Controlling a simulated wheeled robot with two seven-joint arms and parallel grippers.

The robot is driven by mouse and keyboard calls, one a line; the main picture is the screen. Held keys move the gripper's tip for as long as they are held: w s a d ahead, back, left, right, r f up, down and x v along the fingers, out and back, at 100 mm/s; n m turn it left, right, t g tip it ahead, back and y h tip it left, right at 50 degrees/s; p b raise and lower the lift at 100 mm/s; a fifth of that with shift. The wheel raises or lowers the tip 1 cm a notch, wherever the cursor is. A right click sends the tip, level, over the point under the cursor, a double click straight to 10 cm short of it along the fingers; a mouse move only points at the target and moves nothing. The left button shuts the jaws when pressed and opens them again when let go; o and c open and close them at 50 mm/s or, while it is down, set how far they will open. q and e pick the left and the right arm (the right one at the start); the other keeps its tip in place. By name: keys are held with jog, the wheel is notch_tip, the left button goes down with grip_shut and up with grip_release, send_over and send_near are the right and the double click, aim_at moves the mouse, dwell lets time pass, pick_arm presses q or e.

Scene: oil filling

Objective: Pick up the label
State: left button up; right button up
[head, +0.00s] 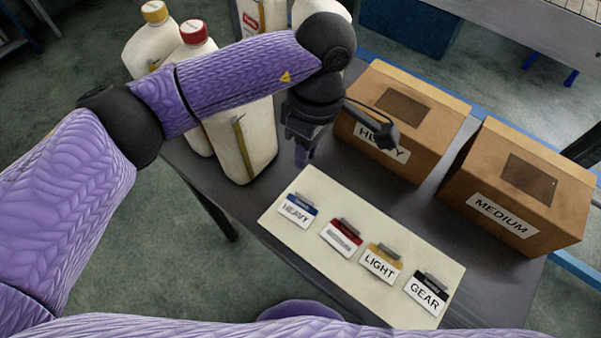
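Several labels lie in a row on a cream board on the table. They are a blue-topped HEAVY label (296,212), a red-topped label (341,237) whose text I cannot read, a yellow-topped LIGHT label (380,263) and a black-topped GEAR label (427,292). Each has a small grey clip-like piece at its top edge. The board (275,230) is at the front of the table. My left gripper (304,157) points down just beyond the board's far left corner, apart from the labels. Its fingers are seen nearly edge-on, so its opening is unclear. My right gripper is out of view.
A cardboard box with a partly hidden label (425,120) and a MEDIUM box (540,190) stand behind the board on the dark table (325,165). Several cream jugs (248,145) stand at the left, partly behind my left arm. A narrow bare strip separates board and boxes.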

aim_at(302, 195)
pick_arm(q)
jog(key=f+b, duration=0.1)
jog(key=f, duration=0.2)
jog(key=s+f+b, duration=0.1)
jog(key=f, duration=0.2)
jog(key=s+f, duration=0.1)
jog(key=f, duration=0.2)
jog(key=shift+a+f+b, duration=0.25)
jog(key=shift+b, duration=0.15)
jog(key=shift+c, duration=1.4)
grip_shut()
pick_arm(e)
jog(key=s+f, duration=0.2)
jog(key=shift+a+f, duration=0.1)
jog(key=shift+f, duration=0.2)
